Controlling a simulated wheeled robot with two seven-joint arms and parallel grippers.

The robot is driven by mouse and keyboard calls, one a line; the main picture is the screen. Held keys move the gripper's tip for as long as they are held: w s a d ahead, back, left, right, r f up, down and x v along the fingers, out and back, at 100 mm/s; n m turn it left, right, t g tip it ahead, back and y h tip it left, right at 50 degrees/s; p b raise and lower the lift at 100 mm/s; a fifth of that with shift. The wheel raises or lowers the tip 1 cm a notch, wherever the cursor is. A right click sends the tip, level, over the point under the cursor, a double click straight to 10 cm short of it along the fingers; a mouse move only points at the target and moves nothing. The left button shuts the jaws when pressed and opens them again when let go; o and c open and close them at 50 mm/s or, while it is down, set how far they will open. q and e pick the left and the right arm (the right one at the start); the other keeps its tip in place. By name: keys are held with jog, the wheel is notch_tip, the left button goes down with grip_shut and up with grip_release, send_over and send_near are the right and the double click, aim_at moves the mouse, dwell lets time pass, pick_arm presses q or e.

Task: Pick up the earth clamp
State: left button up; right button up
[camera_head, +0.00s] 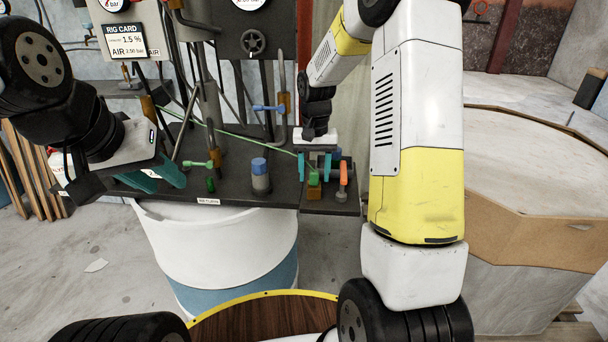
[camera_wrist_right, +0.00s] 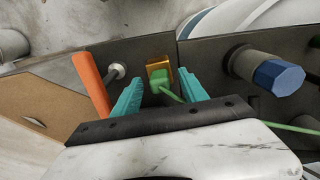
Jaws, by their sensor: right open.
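The earth clamp, a small green piece (camera_head: 313,179) on a green cable, sits on a brass block (camera_head: 314,194) at the front right of the dark bench. In the right wrist view the green clamp (camera_wrist_right: 160,85) lies against the brass block (camera_wrist_right: 159,66), between the two teal fingers. My right gripper (camera_head: 314,168) is open, its fingers on either side of the clamp; I cannot tell whether they touch it. It also shows in the right wrist view (camera_wrist_right: 161,84). My left gripper (camera_head: 163,183) is open and empty over the bench's left front edge.
An orange-handled valve (camera_head: 344,173) stands close right of the clamp. A blue-capped grey cylinder (camera_head: 260,178) stands to its left, with a green-handled valve (camera_head: 204,163) further left. Pipes rise behind. A white and blue drum (camera_head: 222,245) is below the bench.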

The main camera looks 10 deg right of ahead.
grip_shut()
jog(key=shift+r, duration=0.1)
